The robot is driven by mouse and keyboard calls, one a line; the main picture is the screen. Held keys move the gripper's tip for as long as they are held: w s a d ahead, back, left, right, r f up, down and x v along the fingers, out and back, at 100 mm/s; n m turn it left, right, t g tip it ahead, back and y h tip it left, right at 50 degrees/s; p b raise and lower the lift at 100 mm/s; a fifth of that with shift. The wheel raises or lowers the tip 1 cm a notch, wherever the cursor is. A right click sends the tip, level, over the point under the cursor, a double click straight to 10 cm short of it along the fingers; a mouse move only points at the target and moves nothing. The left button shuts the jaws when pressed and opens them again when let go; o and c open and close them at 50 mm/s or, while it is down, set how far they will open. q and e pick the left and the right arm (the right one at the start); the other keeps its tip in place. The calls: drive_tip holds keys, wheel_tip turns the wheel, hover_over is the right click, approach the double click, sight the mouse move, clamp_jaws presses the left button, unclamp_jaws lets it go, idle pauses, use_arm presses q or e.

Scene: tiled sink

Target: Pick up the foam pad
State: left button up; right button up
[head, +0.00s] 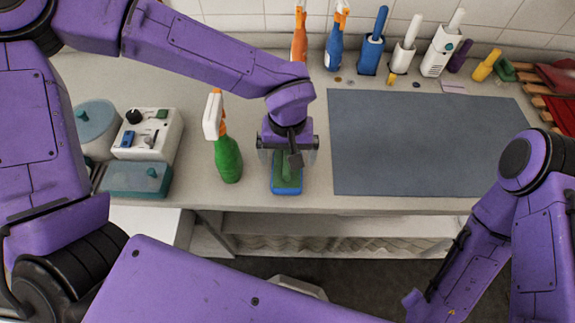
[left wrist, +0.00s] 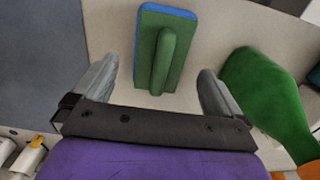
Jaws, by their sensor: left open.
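The foam pad (head: 287,184) lies on the counter near its front edge. It has a green back with a raised green handle and a blue layer below. In the left wrist view the foam pad (left wrist: 148,40) shows beyond and between the fingers, its handle pointing toward the gripper. My left gripper (head: 288,158) is above the pad and hides its far part in the head view. Its grey fingers (left wrist: 158,80) are spread apart, with nothing held between them. My right arm shows at the right, but its gripper is out of view.
A green spray bottle (head: 228,158) stands close left of the left gripper. A grey mat (head: 420,145) lies to the right. Several bottles and brushes line the back wall, including a blue spray bottle (head: 334,45). A white control box (head: 148,135) stands at the left.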

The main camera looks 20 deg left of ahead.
sight(287, 166)
use_arm(q)
wheel_tip(287, 166, down, 5)
drive_tip(key=shift+a+r, duration=0.1)
drive_tip(key=c, duration=1)
